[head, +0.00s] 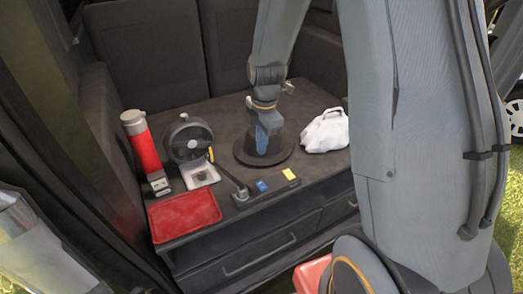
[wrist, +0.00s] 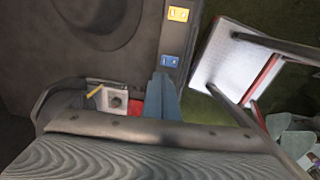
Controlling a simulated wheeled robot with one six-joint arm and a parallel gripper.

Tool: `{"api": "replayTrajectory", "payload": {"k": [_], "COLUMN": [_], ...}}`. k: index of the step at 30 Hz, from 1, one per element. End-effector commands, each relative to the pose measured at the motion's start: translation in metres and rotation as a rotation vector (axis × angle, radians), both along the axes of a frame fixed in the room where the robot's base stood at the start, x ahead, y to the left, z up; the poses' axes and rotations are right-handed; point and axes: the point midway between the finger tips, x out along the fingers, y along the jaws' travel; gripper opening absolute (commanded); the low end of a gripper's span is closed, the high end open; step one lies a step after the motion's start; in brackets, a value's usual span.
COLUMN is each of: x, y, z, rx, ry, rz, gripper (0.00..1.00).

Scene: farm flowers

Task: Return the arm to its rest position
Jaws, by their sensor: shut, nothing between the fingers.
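My gripper (head: 262,150) hangs nearly upright over a round dark disc (head: 243,158) on the dark surface. Its blue fingers are closed together with nothing between them. I cannot tell whether the tips touch the disc. In the wrist view the closed blue fingers (wrist: 160,76) point past a strip with a blue switch (wrist: 170,61) and a yellow switch (wrist: 178,14). My arm comes down to the gripper from the top of the head view.
A white bag (head: 326,131) stands right of the disc. A red cylinder (head: 142,148), a round dark device (head: 188,140) and a red tray (head: 184,214) occupy the left. Drawers (head: 262,252) are below the front edge. Dark seat-like panels (head: 150,50) rise behind.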

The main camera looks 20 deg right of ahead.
Motion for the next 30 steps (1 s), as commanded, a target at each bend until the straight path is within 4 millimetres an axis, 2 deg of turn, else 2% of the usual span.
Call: {"api": "replayTrajectory", "payload": {"k": [12, 16, 20, 30], "x": [0.000, -0.007, -0.026, -0.096], "y": [0.000, 0.001, 0.004, 0.011], "z": [0.000, 0.007, 0.019, 0.053], "rx": [0.001, 0.006, 0.024, 0.094], "ry": [-0.001, -0.003, -0.003, -0.006], "rz": [-0.004, -0.084, -0.295, -1.042], "gripper": [0.00, 0.00, 0.00, 0.00]}}
